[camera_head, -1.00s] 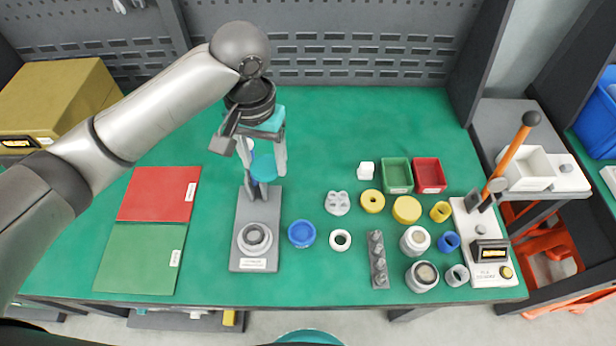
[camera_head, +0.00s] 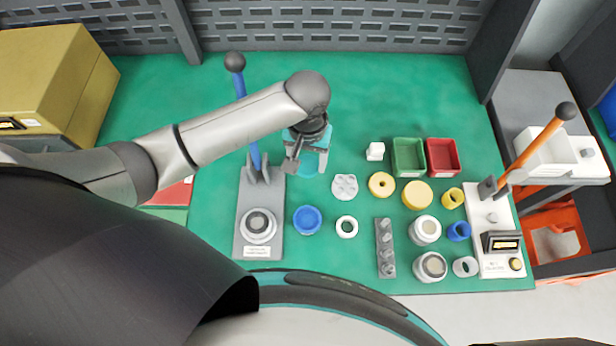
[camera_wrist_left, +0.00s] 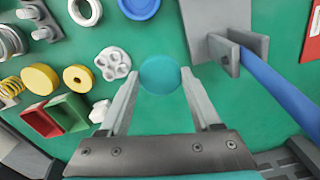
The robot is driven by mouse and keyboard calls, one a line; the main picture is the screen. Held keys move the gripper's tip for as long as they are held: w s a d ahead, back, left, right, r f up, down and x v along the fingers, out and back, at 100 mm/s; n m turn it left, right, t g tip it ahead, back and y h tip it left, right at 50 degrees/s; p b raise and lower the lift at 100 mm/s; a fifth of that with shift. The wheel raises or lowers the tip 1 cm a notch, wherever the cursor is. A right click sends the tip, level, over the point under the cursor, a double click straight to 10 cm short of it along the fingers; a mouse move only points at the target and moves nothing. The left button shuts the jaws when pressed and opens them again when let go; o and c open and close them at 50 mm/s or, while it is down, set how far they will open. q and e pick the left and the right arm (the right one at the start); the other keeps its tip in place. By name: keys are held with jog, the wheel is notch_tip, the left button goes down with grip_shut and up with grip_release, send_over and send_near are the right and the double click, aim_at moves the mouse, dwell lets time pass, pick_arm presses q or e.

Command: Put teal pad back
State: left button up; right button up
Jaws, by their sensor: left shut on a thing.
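The teal pad (camera_wrist_left: 160,75) is a round disc between the fingertips of my left gripper (camera_wrist_left: 159,82) in the left wrist view. My left gripper is shut on it, one finger on each side. In the head view the left gripper (camera_head: 308,168) points down over the green mat, left of the pale four-lobed holder (camera_head: 344,187), and the teal pad (camera_head: 307,164) shows partly between its fingers. The holder also shows in the left wrist view (camera_wrist_left: 112,63), beside the left finger. My right gripper is not in view.
A grey press with a blue lever (camera_head: 241,90) stands left of the gripper. A blue cup (camera_head: 307,220), white ring (camera_head: 346,227), yellow discs (camera_head: 416,195), and green (camera_head: 408,152) and red (camera_head: 442,152) bins lie around. The mat behind the gripper is clear.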

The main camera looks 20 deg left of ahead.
aim_at(308, 184)
pick_arm(q)
notch_tip(308, 184, down, 9)
jog(key=shift+r+b, duration=0.2)
jog(key=shift+b, duration=0.8)
jog(key=shift+f, duration=0.15)
jog(key=o, duration=1.3)
jog(key=shift+o, duration=0.2)
notch_tip(308, 184, up, 12)
jog(key=p, duration=0.3)
jog(key=shift+r, duration=0.2)
